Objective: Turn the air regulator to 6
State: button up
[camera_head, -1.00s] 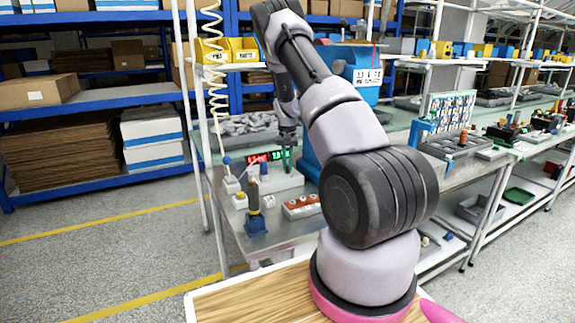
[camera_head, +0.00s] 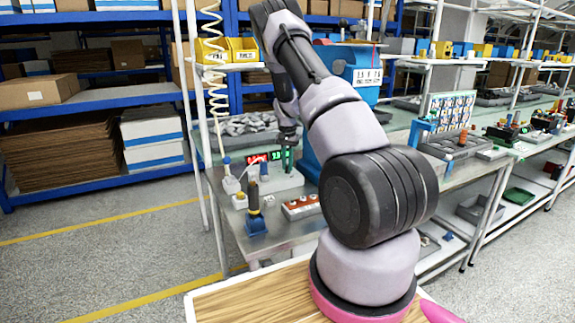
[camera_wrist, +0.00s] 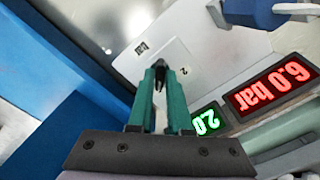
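My gripper (camera_wrist: 161,76) points down at a pale plate (camera_wrist: 180,52) in the wrist view. In the head view, my gripper (camera_head: 286,158) is over the bench beside the red display (camera_head: 257,158).
A yellow-and-black handled tool (camera_head: 254,197) stands in a blue base at the bench's front left. A block with orange-red parts (camera_head: 302,207) lies to its right. A large blue machine (camera_head: 364,72) stands behind the arm. A blue-capped fitting (camera_wrist: 262,12) is close by in the wrist view.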

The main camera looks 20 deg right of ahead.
jog(key=o, duration=0.3)
jog(key=shift+r, duration=0.1)
notch_tip(320, 180, up, 11)
jog(key=shift+f, duration=0.2)
jog(key=shift+r, duration=0.1)
dwell(0.5)
jog(key=s+a+r+n+t+y, duration=0.1)
jog(key=s+a+r, duration=0.2)
jog(key=s+r, duration=0.3)
jog(key=s+a+r+t, duration=0.1)
jog(key=s+a+r, duration=0.3)
jog(key=r, duration=0.5)
jog(key=s+a+r+n+t+y, duration=0.1)
jog(key=s+a+r+t, duration=0.15)
jog(key=s+r, duration=0.35)
jog(key=s+a+r+n+t, duration=0.1)
jog(key=s+a+r, duration=0.1)
jog(key=s, duration=0.5)
jog(key=s+a+r, duration=0.2)
jog(key=s+a, duration=0.2)
jog(key=s, duration=0.3)
jog(key=s+a+r+n+t, duration=0.1)
jog(key=s+a+r, duration=0.1)
jog(key=s, duration=0.5)
jog(key=shift+s+a+n+t, duration=0.15)
jog(key=shift+a+n+t, duration=0.2)
jog(key=shift+a, duration=0.1)
